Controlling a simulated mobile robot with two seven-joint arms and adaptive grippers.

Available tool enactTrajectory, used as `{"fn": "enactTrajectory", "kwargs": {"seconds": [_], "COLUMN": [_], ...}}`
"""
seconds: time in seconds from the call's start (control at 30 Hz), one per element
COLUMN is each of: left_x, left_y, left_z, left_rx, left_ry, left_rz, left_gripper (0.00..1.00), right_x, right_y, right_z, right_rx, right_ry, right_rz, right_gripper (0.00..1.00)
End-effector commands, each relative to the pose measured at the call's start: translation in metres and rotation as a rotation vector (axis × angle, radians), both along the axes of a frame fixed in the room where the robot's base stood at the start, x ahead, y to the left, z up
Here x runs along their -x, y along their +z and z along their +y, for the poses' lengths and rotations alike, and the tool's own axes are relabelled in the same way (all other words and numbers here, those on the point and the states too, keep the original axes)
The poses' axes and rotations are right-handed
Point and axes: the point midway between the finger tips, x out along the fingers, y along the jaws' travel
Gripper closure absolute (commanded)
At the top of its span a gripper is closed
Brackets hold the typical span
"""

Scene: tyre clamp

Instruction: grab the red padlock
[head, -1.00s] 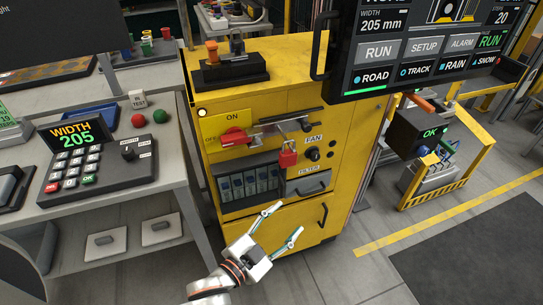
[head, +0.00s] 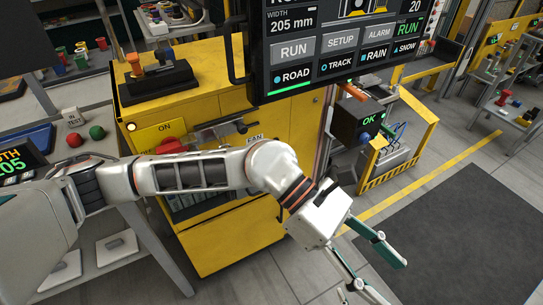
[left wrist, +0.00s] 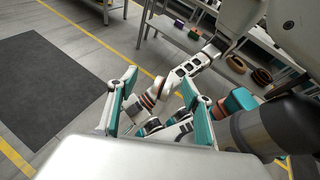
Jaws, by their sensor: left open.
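The red padlock is not visible in the head view now. The part of the yellow cabinet (head: 235,240) below the FAN label, where it hung, is behind my left arm. My left gripper (head: 376,263) is open and empty, to the right of the cabinet's front and lower, above the grey floor. In the left wrist view its two teal fingers (left wrist: 158,103) stand wide apart with nothing held between them.
A red switch handle (head: 171,146) shows just above my arm. A large screen (head: 335,50) overhangs the cabinet on the right. A black box reading OK (head: 358,122) stands beyond. The dark floor mat (head: 450,225) is clear. A table with red and green buttons (head: 97,132) is left.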

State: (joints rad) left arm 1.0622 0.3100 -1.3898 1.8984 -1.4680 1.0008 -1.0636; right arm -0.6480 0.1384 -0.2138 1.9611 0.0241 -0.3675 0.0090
Motion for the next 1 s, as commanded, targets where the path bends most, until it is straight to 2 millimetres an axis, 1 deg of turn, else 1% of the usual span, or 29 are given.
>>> {"fn": "enactTrajectory", "kwargs": {"seconds": [0.03, 0.07, 0.13, 0.17, 0.2, 0.27, 0.3, 0.37, 0.4, 0.47, 0.5, 0.6, 0.7, 0.8, 0.87, 1.0], "left_x": [-0.012, -0.019, -0.040, -0.052, -0.068, -0.097, -0.117, -0.148, -0.169, -0.197, -0.213, -0.244, -0.261, -0.270, -0.273, -0.277], "left_y": [-0.015, -0.025, -0.045, -0.052, -0.059, -0.065, -0.067, -0.064, -0.058, -0.047, -0.038, -0.016, 0.000, 0.006, 0.004, -0.009], "left_z": [0.015, 0.024, 0.051, 0.063, 0.081, 0.110, 0.130, 0.162, 0.182, 0.212, 0.230, 0.267, 0.290, 0.301, 0.304, 0.307], "left_rx": [-0.070, -0.111, -0.213, -0.259, -0.322, -0.422, -0.492, -0.598, -0.667, -0.766, -0.827, -0.952, -1.029, -1.068, -1.077, -1.077], "left_ry": [-0.047, -0.076, -0.144, -0.171, -0.206, -0.254, -0.284, -0.325, -0.348, -0.378, -0.393, -0.419, -0.434, -0.440, -0.441, -0.441], "left_rz": [-0.130, -0.200, -0.358, -0.424, -0.508, -0.631, -0.706, -0.811, -0.874, -0.954, -1.000, -1.081, -1.124, -1.142, -1.146, -1.146], "left_gripper": [0.50, 0.50, 0.50, 0.50, 0.50, 0.50, 0.50, 0.50, 0.50, 0.50, 0.50, 0.50, 0.50, 0.50, 0.50, 0.50], "right_x": [0.000, 0.000, 0.000, 0.000, 0.000, -0.001, -0.001, -0.001, -0.001, -0.001, -0.001, -0.002, -0.002, -0.002, -0.002, -0.002], "right_y": [0.002, 0.002, 0.003, 0.004, 0.005, 0.006, 0.007, 0.008, 0.008, 0.010, 0.010, 0.011, 0.012, 0.013, 0.013, 0.013], "right_z": [0.000, 0.000, 0.000, 0.000, 0.000, 0.000, 0.000, 0.000, 0.000, -0.001, -0.001, -0.001, -0.001, -0.001, -0.001, -0.001], "right_rx": [0.000, 0.000, 0.001, 0.000, 0.001, 0.001, 0.001, 0.001, 0.001, 0.001, 0.001, 0.000, 0.000, 0.000, 0.001, 0.001], "right_ry": [0.000, 0.000, -0.001, -0.001, 0.000, 0.000, 0.000, 0.000, -0.001, -0.001, -0.001, -0.001, -0.001, -0.001, -0.001, -0.001], "right_rz": [0.000, 0.000, 0.000, -0.001, -0.001, -0.001, -0.002, -0.002, -0.004, -0.004, -0.005, -0.005, -0.007, -0.007, -0.007, -0.007], "right_gripper": [0.60, 0.60, 0.60, 0.60, 0.60, 0.60, 0.60, 0.60, 0.60, 0.60, 0.60, 0.60, 0.60, 0.60, 0.60, 0.60]}}
